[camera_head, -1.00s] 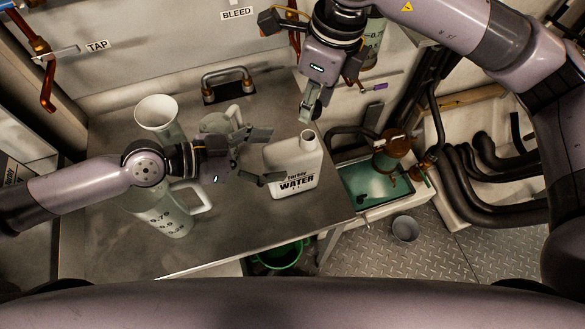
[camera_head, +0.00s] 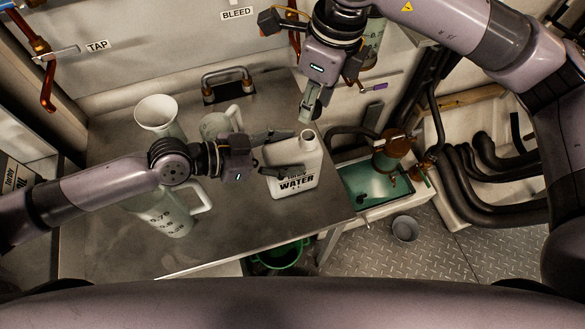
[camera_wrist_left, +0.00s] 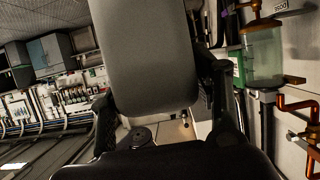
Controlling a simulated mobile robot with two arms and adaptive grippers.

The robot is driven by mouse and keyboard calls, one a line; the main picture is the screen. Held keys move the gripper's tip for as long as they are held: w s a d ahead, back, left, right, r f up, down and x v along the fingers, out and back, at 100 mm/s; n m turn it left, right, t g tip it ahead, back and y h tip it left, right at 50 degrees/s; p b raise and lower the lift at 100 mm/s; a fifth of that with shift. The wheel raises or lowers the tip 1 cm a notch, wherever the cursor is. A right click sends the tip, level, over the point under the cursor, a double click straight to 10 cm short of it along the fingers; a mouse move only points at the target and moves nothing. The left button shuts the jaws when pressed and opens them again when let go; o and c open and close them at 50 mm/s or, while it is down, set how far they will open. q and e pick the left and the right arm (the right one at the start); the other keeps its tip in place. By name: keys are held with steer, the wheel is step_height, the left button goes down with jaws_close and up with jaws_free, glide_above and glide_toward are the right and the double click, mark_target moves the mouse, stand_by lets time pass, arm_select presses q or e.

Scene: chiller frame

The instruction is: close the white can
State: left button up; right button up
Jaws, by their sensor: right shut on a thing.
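The white can (camera_head: 293,180), lettered "WATER", stands upright on the metal table, its neck (camera_head: 308,137) at the top right. My left gripper (camera_head: 281,153) is open and reaches the can from the left. One finger is by its upper left, the other overlaps its front; contact cannot be told. In the left wrist view a large grey surface (camera_wrist_left: 150,60), seemingly the can's side, is between the fingers. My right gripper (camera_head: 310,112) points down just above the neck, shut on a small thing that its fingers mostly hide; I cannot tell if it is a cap.
A large measuring jug (camera_head: 172,218), a funnel-topped vessel (camera_head: 156,113) and another jug (camera_head: 218,124) stand left, close to my left arm. The table's right edge (camera_head: 346,217) is near the can. A teal basin (camera_head: 372,190) lies beyond it. The front table (camera_head: 235,235) is clear.

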arm_select(q)
jaws_close()
arm_select(e)
steer(key=shift+f, duration=2.5)
steer(key=shift+f, duration=0.9)
steer(key=shift+f, duration=0.6)
